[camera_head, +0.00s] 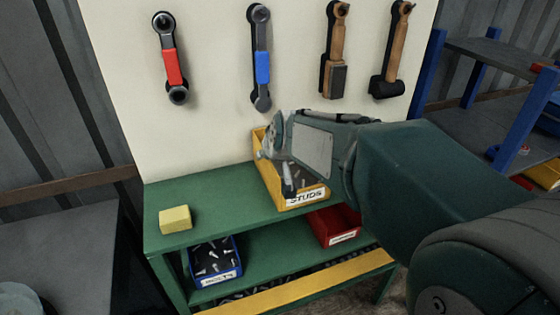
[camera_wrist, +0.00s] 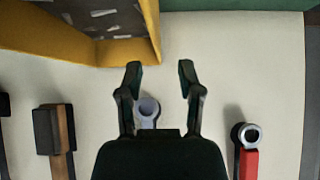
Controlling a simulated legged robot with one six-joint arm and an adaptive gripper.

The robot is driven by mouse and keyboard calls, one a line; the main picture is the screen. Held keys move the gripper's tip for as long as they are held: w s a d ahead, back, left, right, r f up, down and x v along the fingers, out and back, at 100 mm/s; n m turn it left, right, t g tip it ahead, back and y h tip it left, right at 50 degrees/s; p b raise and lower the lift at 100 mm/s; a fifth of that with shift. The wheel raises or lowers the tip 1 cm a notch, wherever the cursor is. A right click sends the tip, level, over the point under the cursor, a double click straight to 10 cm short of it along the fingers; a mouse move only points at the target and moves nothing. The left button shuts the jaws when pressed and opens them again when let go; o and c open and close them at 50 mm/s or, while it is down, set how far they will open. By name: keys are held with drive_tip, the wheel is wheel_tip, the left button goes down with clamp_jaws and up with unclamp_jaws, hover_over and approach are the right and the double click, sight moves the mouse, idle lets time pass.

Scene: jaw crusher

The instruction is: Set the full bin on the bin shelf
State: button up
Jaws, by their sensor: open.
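The yellow bin labelled STUDS (camera_head: 305,200) stands on the green bench top (camera_head: 225,190) against the white board, with grey metal pieces inside. It also shows at the upper left of the wrist view (camera_wrist: 85,50). My gripper (camera_head: 287,165) is in front of the bin in the head view and hides part of it. In the wrist view my gripper (camera_wrist: 160,72) has its fingers spread with nothing held, and the left fingertip looks close to the bin's corner; contact cannot be told. A green lower shelf (camera_head: 275,257) holds a blue bin of bolts (camera_head: 215,262) and a red bin (camera_head: 335,225).
A yellow block (camera_head: 175,219) lies on the bench's left end. A red wrench (camera_head: 172,65), a blue wrench (camera_head: 262,65), a brush-like tool (camera_head: 335,55) and a hammer (camera_head: 392,55) hang on the board. A blue-framed rack (camera_head: 480,60) stands at right.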

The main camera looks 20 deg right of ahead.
sight(266, 171)
drive_tip(key=shift+d+x, duration=0.2)
drive_tip(key=shift+x, duration=3.35)
drive_tip(key=shift+s+f, duration=0.15)
drive_tip(key=shift+s, duration=0.05)
clamp_jaws()
